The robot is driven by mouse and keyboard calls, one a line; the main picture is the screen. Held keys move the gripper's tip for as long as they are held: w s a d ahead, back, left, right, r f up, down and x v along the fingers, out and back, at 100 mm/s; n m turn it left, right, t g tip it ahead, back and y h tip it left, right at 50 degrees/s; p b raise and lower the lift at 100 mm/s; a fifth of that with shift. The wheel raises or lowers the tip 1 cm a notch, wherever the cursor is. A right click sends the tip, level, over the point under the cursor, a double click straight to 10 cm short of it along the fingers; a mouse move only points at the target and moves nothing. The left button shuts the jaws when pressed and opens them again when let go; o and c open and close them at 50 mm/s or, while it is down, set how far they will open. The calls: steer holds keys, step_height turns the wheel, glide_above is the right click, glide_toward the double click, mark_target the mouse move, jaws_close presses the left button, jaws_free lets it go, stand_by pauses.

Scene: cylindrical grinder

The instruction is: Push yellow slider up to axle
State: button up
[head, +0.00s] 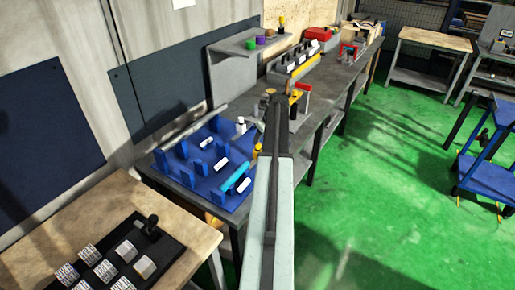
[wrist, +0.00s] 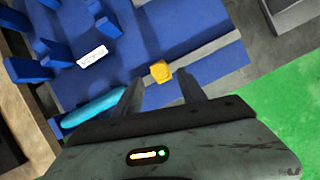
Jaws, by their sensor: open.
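The yellow slider (wrist: 160,71) shows in the wrist view as a small yellow block on a grey rail strip (wrist: 205,62) along the blue grinder base (wrist: 135,40). My gripper (wrist: 160,84) is open, with one dark finger on each side of the slider in the picture. I cannot tell whether either finger touches it. In the head view the slider (head: 257,150) peeks out left of my arm, at the right edge of the blue base (head: 205,180). A light-blue cylinder (head: 236,178) lies on the base. I cannot tell which part is the axle.
Blue uprights and white labels (head: 220,165) stand on the base. A wooden table with a black tray (head: 100,265) is at lower left. The bench continues behind with a red-handled tool (head: 303,88).

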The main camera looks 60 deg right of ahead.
mark_target(259, 144)
steer(key=b+x, duration=0.4)
steer(key=x, duration=0.2)
steer(key=shift+r, duration=0.1)
jaws_close()
steer(key=shift+a, duration=0.1)
stand_by(1.0)
